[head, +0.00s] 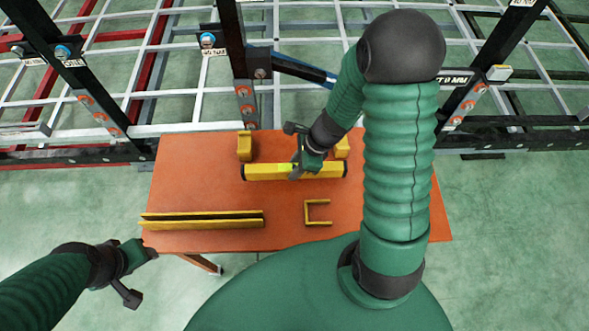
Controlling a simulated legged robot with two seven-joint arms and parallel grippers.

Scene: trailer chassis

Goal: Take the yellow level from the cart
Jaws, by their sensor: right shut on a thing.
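The yellow level (275,172) is a long yellow bar with black ends. It lies across the upper middle of the orange cart top (200,180), or just above it; I cannot tell which. My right gripper (298,170) reaches down over the level and is shut on it, right of its middle. The fingers partly hide the level there. My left gripper (139,276) is off the cart's front left corner, low and away from the level. Its fingers seem spread apart with nothing between them.
A long yellow channel (205,219) lies at the cart's front left. Yellow blocks (244,146) stand behind the level. The trailer chassis with dark posts and a white grid (180,129) stands directly behind the cart.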

